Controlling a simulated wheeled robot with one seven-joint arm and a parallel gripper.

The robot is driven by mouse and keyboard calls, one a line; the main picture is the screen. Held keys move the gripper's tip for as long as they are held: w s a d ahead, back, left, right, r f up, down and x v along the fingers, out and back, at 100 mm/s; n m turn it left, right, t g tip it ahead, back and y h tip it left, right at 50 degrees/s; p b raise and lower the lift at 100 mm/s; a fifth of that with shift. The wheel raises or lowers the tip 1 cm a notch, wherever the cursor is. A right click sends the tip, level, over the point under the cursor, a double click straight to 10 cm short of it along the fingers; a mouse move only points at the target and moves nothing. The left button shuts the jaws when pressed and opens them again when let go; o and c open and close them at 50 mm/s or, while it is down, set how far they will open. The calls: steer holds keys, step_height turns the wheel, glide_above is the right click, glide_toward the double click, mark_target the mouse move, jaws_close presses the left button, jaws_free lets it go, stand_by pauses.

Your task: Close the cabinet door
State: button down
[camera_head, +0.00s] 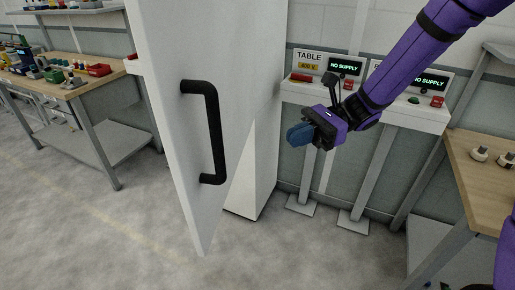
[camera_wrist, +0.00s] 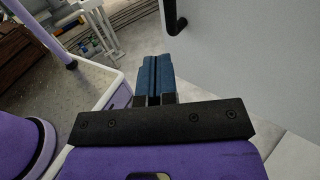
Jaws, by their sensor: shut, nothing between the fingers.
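The white cabinet body (camera_head: 262,150) is partly hidden behind the door. My gripper (camera_head: 297,135) is to the right of the door, apart from it, with its blue fingers shut and empty, pointing left. In the wrist view, the blue fingers (camera_wrist: 152,75) lie together, and the white door (camera_wrist: 250,60) fills the right side with part of the black handle (camera_wrist: 173,15) at the top.
A control desk (camera_head: 400,115) with "NO SUPPLY" displays stands behind my arm. A wooden workbench (camera_head: 60,75) with many small parts is at the left; another wooden table (camera_head: 485,170) is at the right. The grey floor (camera_head: 110,235) in front is clear.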

steer(key=s+a+m+y, duration=0.1)
steer(key=s+a, duration=0.3)
steer(key=a, duration=0.8)
steer(key=shift+s+f, duration=0.3)
steer(key=shift+s, duration=0.1)
steer(key=shift+a, duration=0.1)
